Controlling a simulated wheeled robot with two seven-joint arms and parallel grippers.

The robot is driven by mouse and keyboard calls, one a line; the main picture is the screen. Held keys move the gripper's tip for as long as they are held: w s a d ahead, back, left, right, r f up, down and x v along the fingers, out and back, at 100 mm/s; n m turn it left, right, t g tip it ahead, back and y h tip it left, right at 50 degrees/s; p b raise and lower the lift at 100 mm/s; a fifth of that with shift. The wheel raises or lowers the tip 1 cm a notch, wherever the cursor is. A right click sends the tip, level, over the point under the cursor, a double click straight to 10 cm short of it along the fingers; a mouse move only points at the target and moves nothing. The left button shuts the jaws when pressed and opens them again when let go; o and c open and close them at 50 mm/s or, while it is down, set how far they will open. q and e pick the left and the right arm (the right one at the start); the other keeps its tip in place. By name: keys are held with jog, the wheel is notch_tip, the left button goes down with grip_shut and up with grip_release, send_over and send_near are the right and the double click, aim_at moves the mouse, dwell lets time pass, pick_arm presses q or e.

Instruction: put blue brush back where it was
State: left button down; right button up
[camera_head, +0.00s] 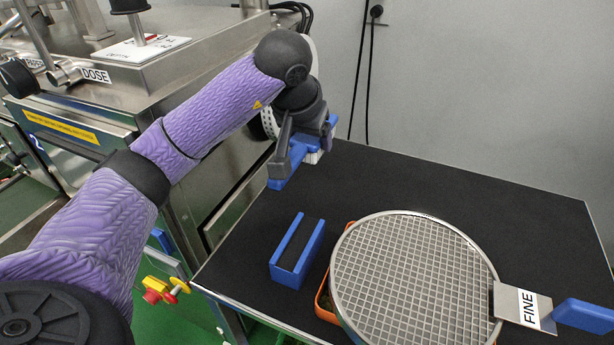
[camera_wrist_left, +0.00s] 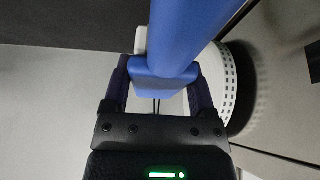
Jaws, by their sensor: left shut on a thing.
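The blue brush (camera_head: 287,171) is in my left gripper (camera_head: 309,138), above the far left part of the black table. Its white part, perhaps bristles, shows just beside the gripper. In the left wrist view the brush's thick blue handle (camera_wrist_left: 190,35) runs up from between the fingers of the left gripper (camera_wrist_left: 158,92), which are shut on it. A blue open holder (camera_head: 297,252) with two raised sides and a dark gap stands on the table, nearer and below the brush, and looks empty. The brush is apart from the holder. My right gripper is out of view.
A round mesh sieve (camera_head: 415,275) marked FINE, with a blue handle (camera_head: 584,315), lies over an orange-rimmed container (camera_head: 323,298) right of the holder. A steel machine (camera_head: 180,75) stands left of the table (camera_head: 470,190). The table's back right is clear.

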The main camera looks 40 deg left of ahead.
aim_at(309, 179)
pick_arm(q)
notch_tip(309, 179, down, 6)
jog(key=shift+r+b, duration=0.2)
jog(key=shift+b, duration=0.85)
jog(key=shift+r, duration=0.25)
jog(key=shift+f, duration=0.15)
grip_release()
jog(key=p+v, duration=0.5)
jog(key=v, duration=0.6)
jog(key=shift+r+p, duration=0.3)
jog(key=shift+r, duration=0.1)
jog(key=shift+s+d+r, duration=0.15)
jog(key=shift+s+r, duration=0.05)
jog(key=shift+s, duration=0.05)
